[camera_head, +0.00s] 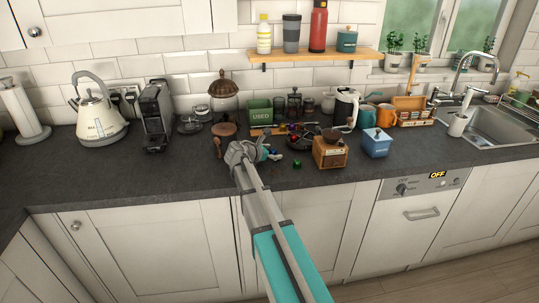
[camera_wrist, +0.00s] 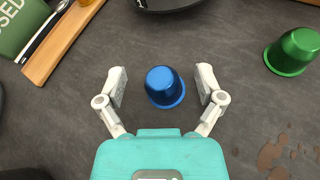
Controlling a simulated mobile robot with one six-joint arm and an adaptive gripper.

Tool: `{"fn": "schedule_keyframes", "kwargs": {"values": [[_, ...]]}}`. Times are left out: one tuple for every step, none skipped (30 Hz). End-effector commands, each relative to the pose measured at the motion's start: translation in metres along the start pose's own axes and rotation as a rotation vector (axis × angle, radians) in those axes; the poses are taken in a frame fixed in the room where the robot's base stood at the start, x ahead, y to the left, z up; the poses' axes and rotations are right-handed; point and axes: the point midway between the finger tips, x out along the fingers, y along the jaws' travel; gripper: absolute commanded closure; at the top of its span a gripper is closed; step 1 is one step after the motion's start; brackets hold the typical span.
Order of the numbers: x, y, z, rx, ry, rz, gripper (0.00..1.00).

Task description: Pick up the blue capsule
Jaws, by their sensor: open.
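The blue capsule (camera_wrist: 164,86) stands on the dark slate worktop in the wrist view, between the two open fingers of my gripper (camera_wrist: 162,88). There is a gap on each side, and neither finger visibly touches it. In the head view my gripper (camera_head: 252,152) is low over the worktop, left of the wooden grinder. The capsule is tiny there and I cannot make it out clearly beside the gripper.
A green capsule (camera_wrist: 293,52) lies to the right in the wrist view, with brown spots (camera_wrist: 272,152) below it. A wooden board (camera_wrist: 62,45) and a green "USED" box (camera_wrist: 22,25) are at upper left. A wooden grinder (camera_head: 329,154) and blue canister (camera_head: 376,143) stand to the right.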

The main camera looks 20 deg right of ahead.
Motion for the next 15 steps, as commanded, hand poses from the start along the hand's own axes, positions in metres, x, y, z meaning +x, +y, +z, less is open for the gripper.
{"fn": "schedule_keyframes", "kwargs": {"values": [[-0.0001, 0.0, 0.0, 0.0, 0.0, 0.0, 0.13], [-0.0001, 0.0, -0.0001, 0.0, 0.0, 0.0, 0.13], [-0.0001, 0.0, -0.0001, 0.0, 0.0, 0.0, 0.21], [-0.0002, 0.0, -0.0001, 0.0, 0.0, 0.0, 0.26], [-0.0002, 0.0, -0.0001, 0.0, 0.0, 0.0, 0.32], [-0.0002, 0.0, -0.0001, 0.0, 0.0, 0.0, 0.39], [-0.0002, 0.0, -0.0001, 0.0, 0.0, 0.0, 0.45], [-0.0002, 0.0001, -0.0001, 0.0, 0.0, 0.0, 0.5], [-0.0003, 0.0001, -0.0001, 0.0, 0.0, 0.0, 0.58], [-0.0003, 0.0001, -0.0001, 0.0, 0.0, 0.0, 0.63], [-0.0003, 0.0001, -0.0001, 0.0, 0.0, 0.0, 0.69], [-0.0003, 0.0001, -0.0002, 0.0, 0.0, 0.0, 0.71], [-0.0003, 0.0001, -0.0002, 0.0, 0.0, 0.0, 0.71], [-0.0003, 0.0001, -0.0002, 0.0, 0.0, 0.0, 0.72], [-0.0003, 0.0001, -0.0002, 0.0, 0.0, 0.0, 0.72]]}}
